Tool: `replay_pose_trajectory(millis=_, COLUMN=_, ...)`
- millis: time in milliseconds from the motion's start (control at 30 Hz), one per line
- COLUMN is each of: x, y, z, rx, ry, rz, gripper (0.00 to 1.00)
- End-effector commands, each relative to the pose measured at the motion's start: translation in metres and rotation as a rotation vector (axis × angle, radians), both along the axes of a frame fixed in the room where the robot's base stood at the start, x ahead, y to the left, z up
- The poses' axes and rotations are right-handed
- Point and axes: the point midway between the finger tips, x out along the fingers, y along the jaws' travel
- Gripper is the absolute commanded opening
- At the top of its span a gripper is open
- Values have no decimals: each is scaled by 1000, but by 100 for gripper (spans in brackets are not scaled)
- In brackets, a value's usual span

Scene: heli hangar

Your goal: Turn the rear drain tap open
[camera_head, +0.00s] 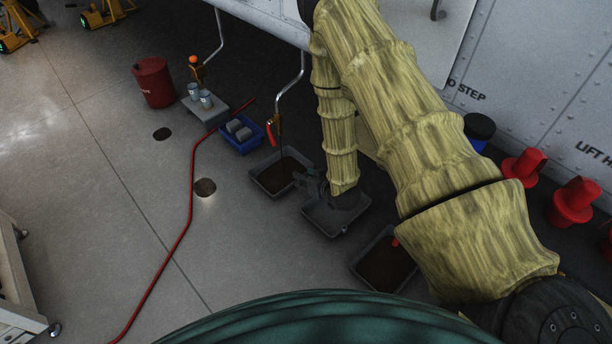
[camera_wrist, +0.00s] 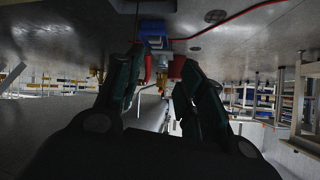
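A drain tap (camera_head: 273,127) with a red lever hangs at the end of a bent metal pipe, above a drip tray (camera_head: 257,176). A second tap (camera_head: 196,70) with an orange knob hangs farther back on its own pipe. I cannot tell which is the rear one. My gripper (camera_head: 312,183) is low, to the right of and below the red-levered tap in the picture, apart from it. In the wrist view its fingers stand apart, with nothing clearly held. A red piece (camera_wrist: 149,69) and brass-coloured fittings (camera_wrist: 162,81) show between them. My sleeved arm may hide more.
Drip trays (camera_head: 335,229) stand on the floor under and beside my gripper. A blue bin (camera_head: 240,147), a grey box with cups, a red bucket (camera_head: 154,83) and a red hose (camera_head: 192,200) lie left. The left floor is mostly clear.

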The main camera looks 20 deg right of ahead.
Motion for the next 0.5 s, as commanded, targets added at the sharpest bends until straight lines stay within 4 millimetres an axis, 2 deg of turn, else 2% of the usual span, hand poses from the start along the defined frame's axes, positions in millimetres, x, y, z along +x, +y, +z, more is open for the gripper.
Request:
replay_pose_trajectory(millis=233, x=-1, y=0, z=0, rx=0, ry=1, rz=0, gripper=39)
replay_pose_trajectory(millis=433, x=10, y=-2, z=-5, rx=-55, ry=-25, rz=59, gripper=3)
replay_pose_trajectory(millis=500, x=21, y=-4, z=-8, rx=-121, ry=-55, rz=125, gripper=0)
